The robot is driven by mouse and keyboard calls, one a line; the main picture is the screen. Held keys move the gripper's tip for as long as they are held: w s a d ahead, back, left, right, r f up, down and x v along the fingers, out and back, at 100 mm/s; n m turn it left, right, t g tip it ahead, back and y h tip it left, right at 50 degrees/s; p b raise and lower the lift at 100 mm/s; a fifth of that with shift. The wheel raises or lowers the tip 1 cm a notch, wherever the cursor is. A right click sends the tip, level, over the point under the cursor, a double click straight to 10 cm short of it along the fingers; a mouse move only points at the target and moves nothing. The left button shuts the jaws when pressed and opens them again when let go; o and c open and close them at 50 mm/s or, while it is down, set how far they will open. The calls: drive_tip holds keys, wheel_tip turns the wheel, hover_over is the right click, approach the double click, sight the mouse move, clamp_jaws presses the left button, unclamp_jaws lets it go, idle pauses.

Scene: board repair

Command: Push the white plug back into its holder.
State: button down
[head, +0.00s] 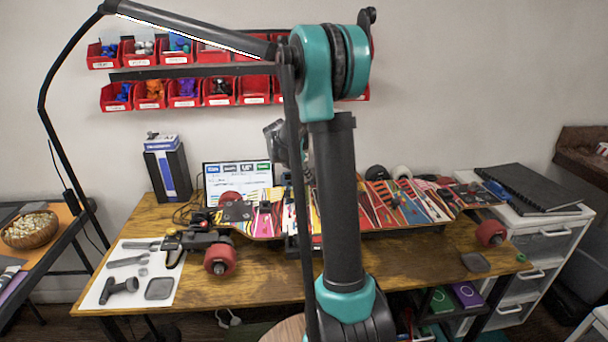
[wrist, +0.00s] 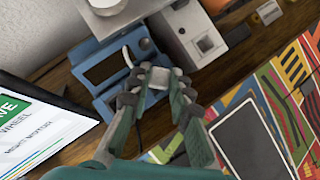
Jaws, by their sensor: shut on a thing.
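In the wrist view my gripper (wrist: 156,92) has its dark fingertips closed on a small white piece, which looks like the white plug (wrist: 160,76). The plug sits between the fingertips, just over or at the near edge of a blue device (wrist: 88,68) with a dark panel. I cannot tell whether the plug touches the device. The holder is not clearly identifiable.
A grey box (wrist: 178,32) stands beside the blue device. A white sign (wrist: 30,132) is at left and a colourful skateboard deck (wrist: 295,75) at right. In the head view, red bins (head: 186,102) hang on the wall above the wooden workbench (head: 270,275).

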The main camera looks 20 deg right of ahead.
drive_tip(key=shift+f, duration=0.1)
drive_tip(key=c, duration=1.3)
unclamp_jaws()
drive_tip(key=shift+o, duration=0.6)
drive_tip(key=shift+o, duration=0.8)
drive_tip(key=shift+r, duration=0.25)
drive_tip(key=shift+r, duration=0.35)
drive_tip(key=shift+r, duration=0.35)
drive_tip(key=shift+r, duration=0.35)
